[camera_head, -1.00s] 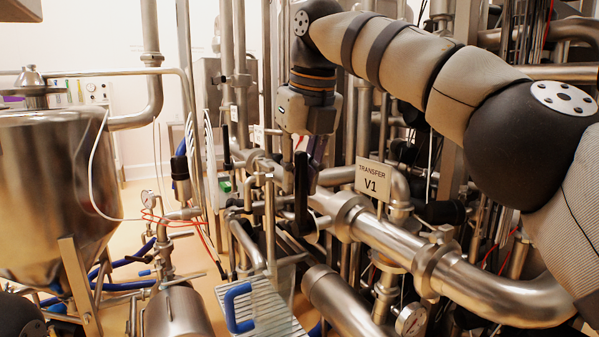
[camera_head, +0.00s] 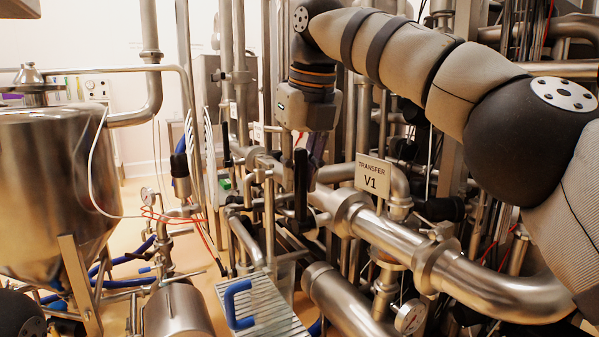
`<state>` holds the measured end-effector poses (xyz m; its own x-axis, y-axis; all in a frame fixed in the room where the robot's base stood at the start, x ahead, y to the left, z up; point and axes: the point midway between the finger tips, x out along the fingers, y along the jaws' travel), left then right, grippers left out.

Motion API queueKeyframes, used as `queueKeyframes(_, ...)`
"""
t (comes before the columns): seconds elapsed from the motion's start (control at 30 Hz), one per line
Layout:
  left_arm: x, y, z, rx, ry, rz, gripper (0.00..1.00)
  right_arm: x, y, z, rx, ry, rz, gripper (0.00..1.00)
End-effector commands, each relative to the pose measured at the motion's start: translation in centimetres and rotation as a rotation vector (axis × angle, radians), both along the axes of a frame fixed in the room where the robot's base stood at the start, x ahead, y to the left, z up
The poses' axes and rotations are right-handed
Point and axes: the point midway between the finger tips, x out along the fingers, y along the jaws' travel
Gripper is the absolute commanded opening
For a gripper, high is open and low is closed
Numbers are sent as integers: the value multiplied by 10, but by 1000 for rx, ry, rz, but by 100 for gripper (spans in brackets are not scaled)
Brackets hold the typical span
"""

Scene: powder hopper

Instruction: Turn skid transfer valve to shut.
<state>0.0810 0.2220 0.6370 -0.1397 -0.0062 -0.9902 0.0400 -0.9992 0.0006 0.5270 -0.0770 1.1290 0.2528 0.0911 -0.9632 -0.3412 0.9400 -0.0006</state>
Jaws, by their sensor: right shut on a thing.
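The "TRANSFER V1" sign (camera_head: 373,177) stands over a large steel pipe with clamp joints, right of the middle. My right arm reaches in from the right, and its wrist points down left of the sign. My right gripper (camera_head: 302,222) is shut on a dark upright handle (camera_head: 300,180), which I take to be the transfer valve's lever. The fingertips are dark against dark parts, so the exact contact is hard to see. The valve body is partly hidden among pipes. My left gripper is out of view.
A steel hopper (camera_head: 50,180) stands at the left. A grated step with a blue handle (camera_head: 236,305) is at the bottom middle. Pipes crowd round the right gripper, and a gauge (camera_head: 409,317) sits low under the large pipe. Open floor shows at the left.

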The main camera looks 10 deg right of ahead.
Motion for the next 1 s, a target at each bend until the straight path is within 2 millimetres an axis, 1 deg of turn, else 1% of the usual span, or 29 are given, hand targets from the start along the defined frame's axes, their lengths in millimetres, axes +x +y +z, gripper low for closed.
queueKeyframes(0.03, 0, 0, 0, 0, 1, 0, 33, 3, 0, 0, 4, -8, -2, 0)
queueKeyframes(0.37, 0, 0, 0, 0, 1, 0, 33, 2, 0, 0, 4, -8, -2, 0)
queueKeyframes(0.4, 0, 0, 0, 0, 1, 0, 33, 2, 0, 0, 4, -8, -2, 22)
queueKeyframes(0.47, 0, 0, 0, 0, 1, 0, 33, 2, 0, 0, 3, -7, -2, 35)
queueKeyframes(0.5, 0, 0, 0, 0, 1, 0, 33, 2, 0, 0, 3, -7, -1, 38)
queueKeyframes(0.77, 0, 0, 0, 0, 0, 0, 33, 1, 0, 1, 2, -6, 0, 38)
queueKeyframes(0.87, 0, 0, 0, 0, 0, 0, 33, 1, 1, 6, 3, -7, -1, 38)
queueKeyframes(0.93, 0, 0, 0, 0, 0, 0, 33, -1, 0, 12, 3, -7, -2, 38)
queueKeyframes(1.0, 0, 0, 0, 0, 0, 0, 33, -5, -3, 12, 1, -5, 1, 38)
